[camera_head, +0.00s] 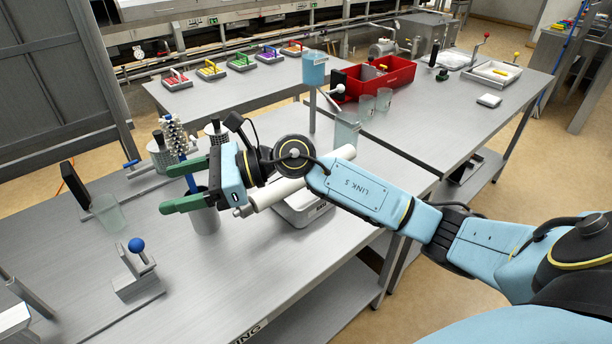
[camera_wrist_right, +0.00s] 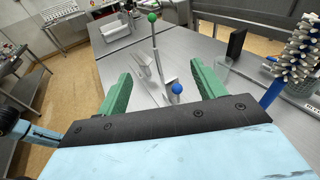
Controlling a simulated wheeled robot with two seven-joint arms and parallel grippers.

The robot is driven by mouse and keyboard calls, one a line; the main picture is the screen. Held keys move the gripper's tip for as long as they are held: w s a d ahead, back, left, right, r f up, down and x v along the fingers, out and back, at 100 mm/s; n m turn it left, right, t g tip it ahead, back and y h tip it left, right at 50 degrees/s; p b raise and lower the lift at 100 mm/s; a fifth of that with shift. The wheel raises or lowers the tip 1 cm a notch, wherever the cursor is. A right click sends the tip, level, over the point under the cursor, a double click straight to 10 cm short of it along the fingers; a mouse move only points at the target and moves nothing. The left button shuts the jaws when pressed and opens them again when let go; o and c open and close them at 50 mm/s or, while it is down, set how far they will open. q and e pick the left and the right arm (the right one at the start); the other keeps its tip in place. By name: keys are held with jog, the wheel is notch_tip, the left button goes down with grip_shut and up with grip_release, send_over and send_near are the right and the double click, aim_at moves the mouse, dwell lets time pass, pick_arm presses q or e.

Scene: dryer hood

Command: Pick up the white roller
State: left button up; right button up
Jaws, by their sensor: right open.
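The white roller (camera_head: 272,194) shows in the head view behind my right wrist and forearm, lying at a slant. Its left end with a small grey tip is in sight, and its middle is partly hidden by my arm. A low white device (camera_head: 303,207) shows just under or behind it; I cannot tell if they touch. My right gripper (camera_head: 170,188) is open, its green fingers apart and pointing left, away from the roller. In the right wrist view the gripper (camera_wrist_right: 158,75) has nothing between its fingers, and the roller is not seen. My left gripper is not in view.
A grey cup (camera_head: 206,219) stands close behind the fingers. A blue-knobbed stand (camera_head: 137,272), a clear beaker (camera_head: 108,214) and a white-and-blue brush-like rack (camera_head: 175,135) are left. Glass beakers and a red bin (camera_head: 380,78) are farther back.

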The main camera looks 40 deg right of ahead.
jog(key=w+d+f+n+g+h, duration=0.25)
jog(key=d+h, duration=0.45)
jog(key=d, duration=0.6)
jog(key=w+d+f+n+g+h, duration=0.1)
jog(key=w+d+f+n+h, duration=0.15)
jog(key=d+h, duration=0.8)
jog(key=f+y, duration=0.1)
jog(key=f, duration=0.1)
jog(key=d+f, duration=0.1)
jog(key=f, duration=0.1)
jog(key=w+d+f+y, duration=0.1)
jog(key=f, duration=0.1)
jog(key=shift+w+f+y+p, duration=0.1)
jog(key=shift+f+y+p, duration=0.15)
jog(key=shift+y+p, duration=0.1)
jog(key=x, duration=0.4)
jog(key=shift+s+f+p, duration=0.15)
jog(key=shift+s+p, duration=0.1)
jog(key=shift+p, duration=0.15)
jog(key=shift+w+f, duration=0.15)
jog(key=shift+f, duration=0.4)
jog(key=c, duration=1.4)
jog(key=shift+r, duration=0.15)
jog(key=shift+c, duration=0.4)
